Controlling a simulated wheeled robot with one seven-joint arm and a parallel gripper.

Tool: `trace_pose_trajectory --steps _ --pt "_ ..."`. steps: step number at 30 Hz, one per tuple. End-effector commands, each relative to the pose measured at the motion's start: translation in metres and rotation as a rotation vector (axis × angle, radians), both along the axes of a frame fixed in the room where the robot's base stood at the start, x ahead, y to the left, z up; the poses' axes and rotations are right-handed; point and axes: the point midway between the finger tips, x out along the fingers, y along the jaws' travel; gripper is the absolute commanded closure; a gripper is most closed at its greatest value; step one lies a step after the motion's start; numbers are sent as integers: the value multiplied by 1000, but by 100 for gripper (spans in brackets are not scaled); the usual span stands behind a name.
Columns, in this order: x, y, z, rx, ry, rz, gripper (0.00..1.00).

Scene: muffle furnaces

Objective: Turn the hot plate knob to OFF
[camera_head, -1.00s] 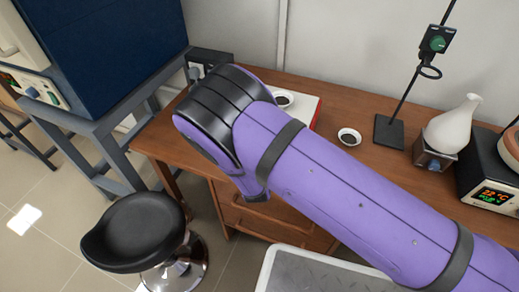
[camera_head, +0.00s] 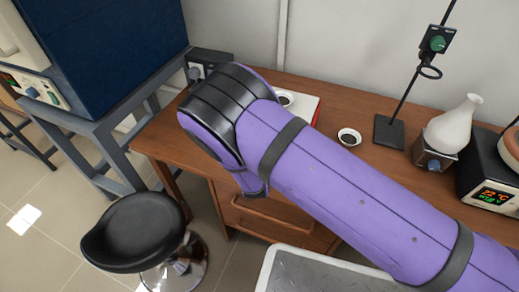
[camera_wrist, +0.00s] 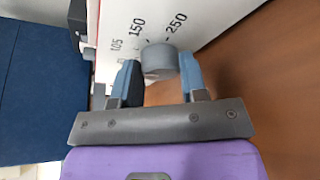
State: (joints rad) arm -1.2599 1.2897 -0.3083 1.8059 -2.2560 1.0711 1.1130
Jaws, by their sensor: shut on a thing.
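In the wrist view, the grey round knob (camera_wrist: 160,59) sits on the white front panel of the hot plate (camera_wrist: 205,18). The panel carries printed marks, with 105, 150 and 250 readable and another mark partly hidden beside a finger. My gripper (camera_wrist: 158,76) has its two blue fingers on either side of the knob and is shut on it. I cannot make out the knob's pointer. In the head view, my purple arm hides the gripper and the knob. A corner of a white and red device (camera_head: 317,112) shows behind the arm.
A small dish (camera_head: 349,137) and a stand (camera_head: 389,132) are on the wooden table (camera_head: 340,92). A white flask (camera_head: 454,122) and a heater with a display (camera_head: 490,196) are at the right. A black stool (camera_head: 133,232) stands in front, near a blue furnace (camera_head: 100,45).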

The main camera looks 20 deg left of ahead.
Motion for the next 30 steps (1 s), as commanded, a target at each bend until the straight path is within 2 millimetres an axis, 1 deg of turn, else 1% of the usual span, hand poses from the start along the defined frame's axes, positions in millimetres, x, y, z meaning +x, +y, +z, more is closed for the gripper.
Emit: trace_pose_trajectory --steps 8,30 --pt "1 1 2 -179 15 -2 84" --pt "0 7 3 -875 72 -1 84"
